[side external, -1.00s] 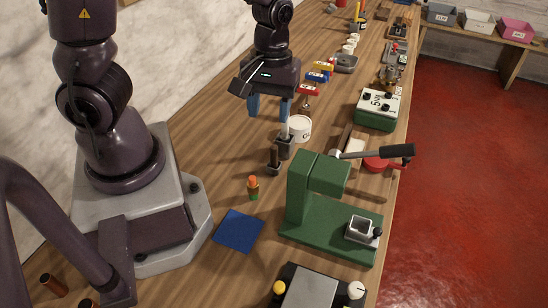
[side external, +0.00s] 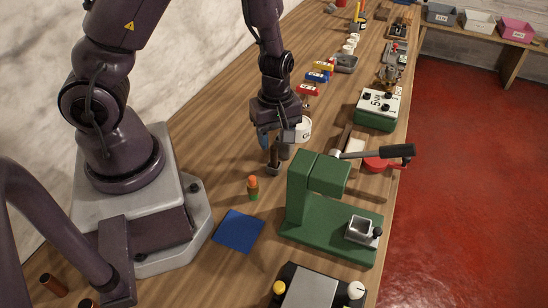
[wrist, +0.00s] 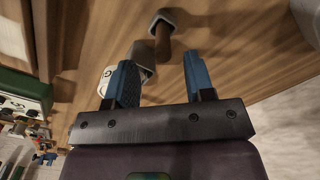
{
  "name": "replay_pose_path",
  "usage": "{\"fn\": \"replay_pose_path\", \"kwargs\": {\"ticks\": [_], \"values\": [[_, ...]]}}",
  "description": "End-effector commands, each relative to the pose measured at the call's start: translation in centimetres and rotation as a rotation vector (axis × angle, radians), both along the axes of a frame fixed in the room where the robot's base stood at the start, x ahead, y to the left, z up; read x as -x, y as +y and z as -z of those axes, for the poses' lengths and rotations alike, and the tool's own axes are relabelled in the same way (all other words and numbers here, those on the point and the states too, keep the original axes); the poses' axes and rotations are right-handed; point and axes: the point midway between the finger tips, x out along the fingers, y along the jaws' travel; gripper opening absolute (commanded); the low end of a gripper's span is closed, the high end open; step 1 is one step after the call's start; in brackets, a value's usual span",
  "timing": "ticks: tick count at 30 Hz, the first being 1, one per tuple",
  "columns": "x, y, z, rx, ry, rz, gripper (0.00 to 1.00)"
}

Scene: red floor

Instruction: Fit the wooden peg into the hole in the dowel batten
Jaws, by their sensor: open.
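The wooden peg (wrist: 163,42) is a short brown cylinder standing upright in a small grey holder (wrist: 172,17). In the side view the peg (side external: 274,155) looks dark and shows just below my gripper (side external: 279,143). In the wrist view my gripper (wrist: 158,60) is open and empty, with its blue fingers on either side of the peg's near end in the picture. I cannot tell whether they are level with it. A long brown wooden strip behind the green press, perhaps the dowel batten (side external: 341,138), lies partly hidden by the press. Its hole cannot be made out.
A second grey holder (wrist: 142,57) and a white cup (wrist: 105,80) stand close to the fingers. The green press (side external: 300,195) with its long lever (side external: 380,152) stands to the right. A blue mat (side external: 239,230) and a small orange-topped item (side external: 253,188) lie in front.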

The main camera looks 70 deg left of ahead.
Motion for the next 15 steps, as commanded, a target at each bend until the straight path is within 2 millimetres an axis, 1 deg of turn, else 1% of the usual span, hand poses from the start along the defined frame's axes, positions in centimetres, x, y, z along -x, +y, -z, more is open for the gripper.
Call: {"fn": "replay_pose_path", "kwargs": {"ticks": [6, 9, 12, 15], "values": [[0.5, 0.1, 3.0, 0.002, 0.005, -0.004, 0.49], [0.4, 0.1, 4.3, 0.001, 0.003, -0.002, 0.49], [0.4, 0.1, 4.9, 0.000, 0.002, -0.001, 0.49], [0.3, 0.0, 5.1, 0.001, 0.000, 0.001, 0.49]]}}
